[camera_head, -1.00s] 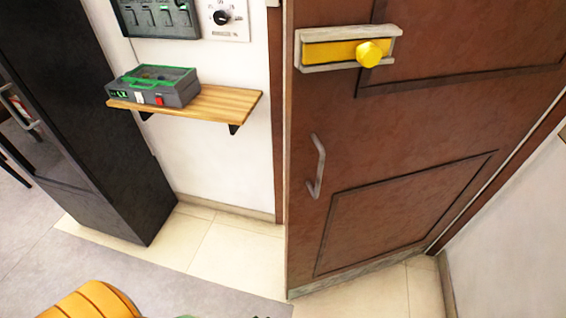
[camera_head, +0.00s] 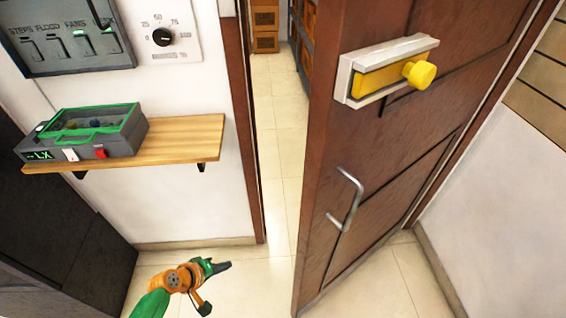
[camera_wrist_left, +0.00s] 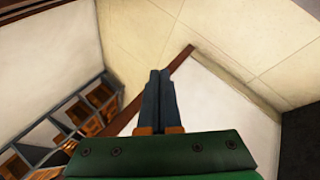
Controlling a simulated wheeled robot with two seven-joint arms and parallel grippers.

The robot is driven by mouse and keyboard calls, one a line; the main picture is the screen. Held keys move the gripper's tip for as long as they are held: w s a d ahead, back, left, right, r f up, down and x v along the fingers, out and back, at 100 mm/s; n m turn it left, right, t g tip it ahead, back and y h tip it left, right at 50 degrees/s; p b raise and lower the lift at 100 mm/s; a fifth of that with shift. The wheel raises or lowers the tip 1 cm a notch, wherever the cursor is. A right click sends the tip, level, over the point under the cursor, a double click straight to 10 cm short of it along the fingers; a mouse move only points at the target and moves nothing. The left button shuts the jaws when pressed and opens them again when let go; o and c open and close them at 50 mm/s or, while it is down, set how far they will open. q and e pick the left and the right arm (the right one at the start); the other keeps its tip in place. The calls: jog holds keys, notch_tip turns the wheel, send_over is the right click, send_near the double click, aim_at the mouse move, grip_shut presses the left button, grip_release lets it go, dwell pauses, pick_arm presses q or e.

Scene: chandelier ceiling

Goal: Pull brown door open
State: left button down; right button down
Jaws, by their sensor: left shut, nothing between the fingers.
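The brown door (camera_head: 390,205) stands ajar, with a wide gap between its near edge and the frame on the left. Its grey metal pull handle (camera_head: 348,200) is on the face toward me. A yellow knob (camera_head: 419,74) on a white and yellow latch plate sits higher up. My left gripper (camera_head: 228,266), with its green and orange arm, is low in the head view, left of the door edge and apart from the handle. In the left wrist view its dark fingers (camera_wrist_left: 160,75) are together and empty, with no door handle visible there. My right gripper is not in view.
A wooden wall shelf (camera_head: 180,142) holding a grey and green box (camera_head: 85,135) juts out left of the doorway. A dark cabinet (camera_head: 60,240) stands at lower left. Through the gap are pale floor and shelving with boxes (camera_head: 265,25); shelving (camera_wrist_left: 85,115) also shows in the left wrist view.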

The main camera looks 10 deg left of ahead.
pick_arm(q)
jog(key=w+d+r+t+h, duration=0.2)
jog(key=w+r+h, duration=0.2)
jog(key=r, duration=0.9)
jog(key=w+d+r+t+h, duration=0.1)
jog(key=w+r+t+h, duration=0.2)
jog(key=r, duration=0.9)
jog(key=s+d+r+m+g+h, duration=0.2)
jog(key=d+r+h, duration=0.25)
jog(key=r, duration=0.75)
jog(key=w+d+p, duration=0.2)
jog(key=d+p, duration=0.4)
jog(key=d, duration=0.4)
jog(key=shift+w+d+f+p, duration=0.15)
jog(key=shift+w+d+p, duration=0.15)
jog(key=shift+d+p, duration=0.1)
jog(key=shift+w, duration=0.1)
jog(key=shift+d+f, duration=0.1)
